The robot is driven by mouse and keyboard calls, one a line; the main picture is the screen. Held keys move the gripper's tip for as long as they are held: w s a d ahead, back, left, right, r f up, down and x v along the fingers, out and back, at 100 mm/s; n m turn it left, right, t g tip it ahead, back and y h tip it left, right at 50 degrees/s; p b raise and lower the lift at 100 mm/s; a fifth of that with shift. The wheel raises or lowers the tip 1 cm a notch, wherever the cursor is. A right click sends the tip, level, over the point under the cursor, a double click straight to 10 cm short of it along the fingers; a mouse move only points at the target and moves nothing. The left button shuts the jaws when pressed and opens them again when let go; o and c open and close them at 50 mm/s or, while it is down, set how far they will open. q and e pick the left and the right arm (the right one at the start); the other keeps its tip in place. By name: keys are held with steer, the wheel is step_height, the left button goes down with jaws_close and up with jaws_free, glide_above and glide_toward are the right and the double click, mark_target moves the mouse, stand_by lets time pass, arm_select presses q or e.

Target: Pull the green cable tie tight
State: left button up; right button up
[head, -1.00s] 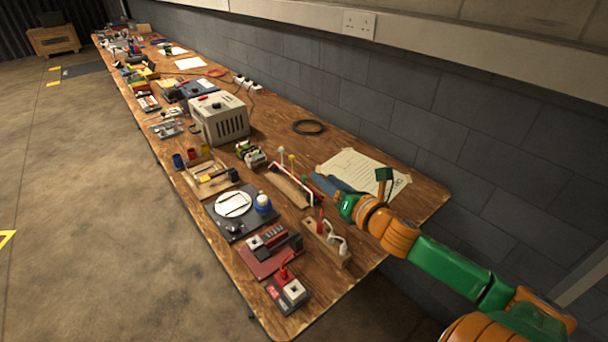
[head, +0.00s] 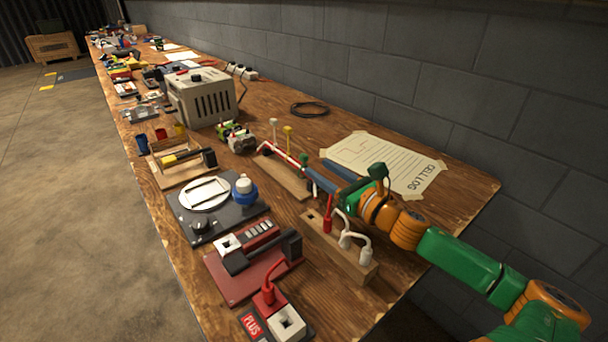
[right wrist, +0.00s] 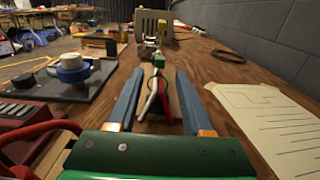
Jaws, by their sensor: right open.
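The green cable tie (head: 303,159) stands at the near end of a red and white cable bundle on a wooden block (head: 285,181). A white tie (head: 273,123) and a yellow tie (head: 288,130) stand farther along the bundle. My right gripper (head: 318,168) is open, its two blue fingers reaching low over the bench towards the green tie. In the right wrist view the green tie (right wrist: 158,62) shows between and just beyond the fingertips (right wrist: 158,74), with a gap on each side. Contact cannot be told. My left gripper is not in view.
A wooden block with red and white plugs (head: 340,250) stands close beside my right wrist. A taped paper sheet (head: 385,160) lies to the right. A dark plate with a white dish (head: 205,195) is to the left. A grey box (head: 202,97) stands farther back.

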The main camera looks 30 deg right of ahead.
mark_target(307, 158)
steer(key=shift+w+r, duration=0.15)
steer(key=shift+w, duration=0.15)
steer(key=w, duration=0.4)
steer(key=shift+w+a+r+p, duration=0.1)
steer(key=shift+w+a+p, duration=0.1)
steer(key=shift+w+p, duration=0.15)
steer(key=shift+w+a, duration=0.1)
steer(key=shift+w, duration=0.7)
jaws_close()
stand_by(0.4)
